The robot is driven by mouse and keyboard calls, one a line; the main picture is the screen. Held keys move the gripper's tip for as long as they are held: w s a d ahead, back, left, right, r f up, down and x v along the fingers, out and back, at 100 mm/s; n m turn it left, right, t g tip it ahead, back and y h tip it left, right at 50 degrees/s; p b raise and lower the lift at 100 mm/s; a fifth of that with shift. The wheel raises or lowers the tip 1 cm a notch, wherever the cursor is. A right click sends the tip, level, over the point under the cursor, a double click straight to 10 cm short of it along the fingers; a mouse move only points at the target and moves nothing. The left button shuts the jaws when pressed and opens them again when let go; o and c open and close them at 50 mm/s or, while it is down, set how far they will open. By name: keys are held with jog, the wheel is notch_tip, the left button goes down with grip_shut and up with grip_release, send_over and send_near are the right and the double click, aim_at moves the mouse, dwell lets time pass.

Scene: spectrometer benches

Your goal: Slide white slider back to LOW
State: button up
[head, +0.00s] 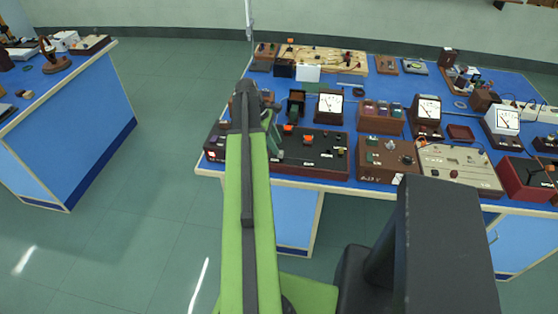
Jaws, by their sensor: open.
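I cannot make out the white slider or a LOW mark; they are too small to tell or hidden. A long dark control box (318,155) with small knobs and orange parts lies along the front left edge of the blue bench. My green arm reaches up to its left part. My gripper (272,132) is open, at the far end of the arm over this box, partly hidden by the arm. I cannot tell whether it touches the box.
A brown control box (388,160) and a white-panelled box (457,168) stand further right along the front edge. Several meters, one being a white-faced meter (329,104), stand behind. Another blue bench (75,120) is at left, with clear green floor between.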

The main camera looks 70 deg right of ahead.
jog(key=b+x, duration=0.2)
jog(key=x, duration=0.2)
jog(key=shift+w, duration=0.1)
jog(key=shift+r, duration=0.15)
jog(key=shift+c, duration=0.3)
grip_shut()
jog(key=shift+w, duration=0.15)
dwell(0.7)
